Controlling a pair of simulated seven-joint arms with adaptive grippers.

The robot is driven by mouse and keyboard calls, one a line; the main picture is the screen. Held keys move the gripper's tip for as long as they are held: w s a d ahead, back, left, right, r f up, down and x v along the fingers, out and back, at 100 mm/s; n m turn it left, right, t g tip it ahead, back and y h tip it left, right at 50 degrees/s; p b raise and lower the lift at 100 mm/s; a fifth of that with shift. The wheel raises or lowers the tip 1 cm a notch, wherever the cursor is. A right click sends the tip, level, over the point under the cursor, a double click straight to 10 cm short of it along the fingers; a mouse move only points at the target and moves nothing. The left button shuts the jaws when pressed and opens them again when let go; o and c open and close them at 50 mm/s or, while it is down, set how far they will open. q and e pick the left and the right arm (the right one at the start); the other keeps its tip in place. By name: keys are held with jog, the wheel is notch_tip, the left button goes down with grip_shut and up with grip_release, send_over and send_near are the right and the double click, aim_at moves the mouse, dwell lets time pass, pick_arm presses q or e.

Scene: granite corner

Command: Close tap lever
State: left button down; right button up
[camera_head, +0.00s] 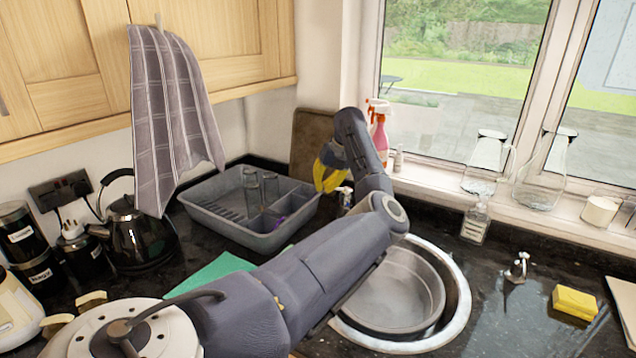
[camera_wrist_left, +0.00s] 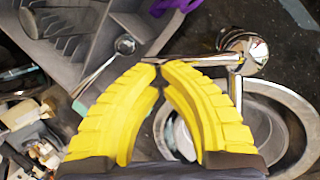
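The chrome tap (camera_wrist_left: 245,52) stands beside the sink in the left wrist view, with its thin lever (camera_wrist_left: 190,61) pointing left, across the area just past my fingertips. In the head view only a small part of the tap (camera_head: 346,196) shows below my left gripper (camera_head: 326,182); my arm hides the rest. My left gripper's yellow fingers (camera_wrist_left: 160,68) have their tips together at the lever's outer part. I cannot tell whether they touch it. Nothing is seen held between them. My right gripper is not in view.
The round metal sink (camera_head: 455,325) lies right of my arm. A grey dish rack (camera_head: 228,236) stands left of the tap. A pink spray bottle (camera_head: 380,135) is behind my gripper. A soap bottle (camera_head: 475,222) and yellow sponge (camera_head: 574,302) are to the right.

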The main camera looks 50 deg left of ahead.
pick_arm(q)
jog(key=s+v, duration=0.1)
jog(key=v, duration=1.3)
jog(key=shift+a+r, duration=0.2)
jog(key=shift+a, duration=0.1)
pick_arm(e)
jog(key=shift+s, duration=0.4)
pick_arm(q)
jog(key=shift+s, duration=0.1)
jog(key=w+x, duration=0.2)
jog(key=x, duration=1.1)
jog(key=shift+s+d+f, duration=0.25)
jog(key=shift+s+f, duration=0.1)
jog(key=shift+f, duration=0.15)
jog(key=shift+r, duration=0.15)
